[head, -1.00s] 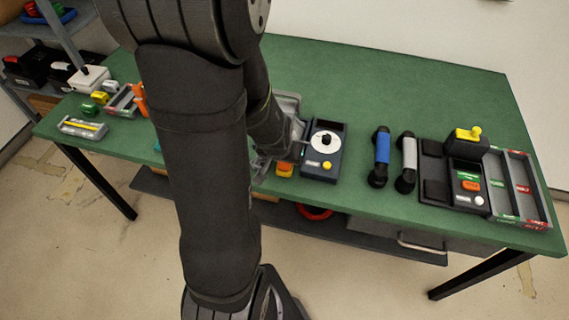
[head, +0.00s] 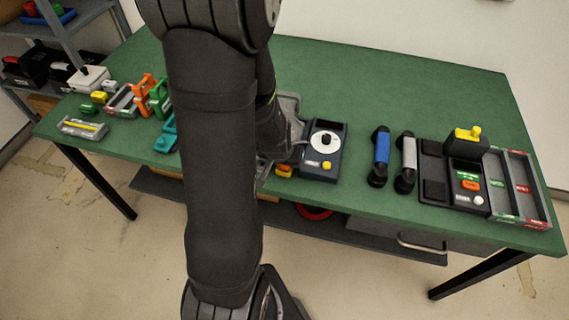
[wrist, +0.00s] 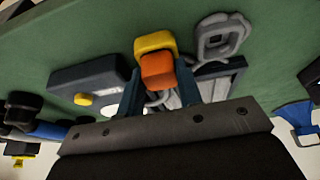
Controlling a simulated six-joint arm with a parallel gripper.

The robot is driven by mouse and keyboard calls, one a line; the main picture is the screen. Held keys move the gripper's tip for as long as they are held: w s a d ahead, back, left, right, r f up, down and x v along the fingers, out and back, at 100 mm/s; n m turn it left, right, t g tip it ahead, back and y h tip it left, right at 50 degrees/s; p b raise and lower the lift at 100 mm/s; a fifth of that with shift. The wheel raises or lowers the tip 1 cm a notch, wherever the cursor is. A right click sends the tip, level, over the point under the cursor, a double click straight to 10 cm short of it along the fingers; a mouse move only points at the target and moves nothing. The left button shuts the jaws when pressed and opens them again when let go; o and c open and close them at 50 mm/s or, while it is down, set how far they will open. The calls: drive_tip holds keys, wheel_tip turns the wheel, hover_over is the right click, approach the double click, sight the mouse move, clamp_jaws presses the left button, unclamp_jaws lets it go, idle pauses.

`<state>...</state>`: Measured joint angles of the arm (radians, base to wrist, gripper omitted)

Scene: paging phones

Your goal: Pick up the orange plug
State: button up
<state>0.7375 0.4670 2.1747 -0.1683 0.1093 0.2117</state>
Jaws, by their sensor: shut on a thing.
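The orange plug (wrist: 158,73) is between the two fingers of my gripper (wrist: 159,92) in the wrist view, with a yellow block (wrist: 155,41) right against it. My gripper is shut on the orange plug. In the head view a small orange and yellow patch (head: 284,171) shows at the bench's front edge, beside my gripper; my arm hides most of the gripper there. I cannot tell whether the plug is clear of its surroundings.
A dark box with a white dial (head: 323,150) stands just right of my gripper. A blue handle (head: 382,157) and a grey handle (head: 406,162) lie farther right, then a sorting tray (head: 519,188). Green and orange racks (head: 150,93) stand left. The bench's back (head: 400,85) is clear.

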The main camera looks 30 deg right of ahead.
drive_tip(key=shift+r, duration=0.7)
drive_tip(key=r, duration=0.3)
drive_tip(key=shift+s+d+r, duration=0.15)
drive_tip(key=shift+s+d, duration=0.05)
drive_tip(key=shift+s, duration=0.2)
drive_tip(key=s+d+r, duration=0.3)
drive_tip(key=s+r, duration=0.3)
drive_tip(key=s, duration=0.4)
drive_tip(key=w+a+f+n, duration=0.1)
drive_tip(key=w+a+f, duration=0.1)
drive_tip(key=w, duration=0.3)
drive_tip(key=w+a+f+n+y, duration=0.1)
drive_tip(key=w+a+n, duration=0.1)
drive_tip(key=w, duration=0.3)
drive_tip(key=w+a+f+n+t, duration=0.1)
drive_tip(key=w+a+f, duration=0.1)
drive_tip(key=w+a, duration=0.2)
drive_tip(key=shift+w+f+n, duration=0.3)
drive_tip(key=shift+w+f, duration=0.05)
drive_tip(key=shift+w, duration=0.2)
drive_tip(key=shift+w+a+f, duration=0.1)
drive_tip(key=shift+w+f, duration=0.2)
drive_tip(key=shift+f, duration=1.9)
drive_tip(key=shift+f, duration=0.1)
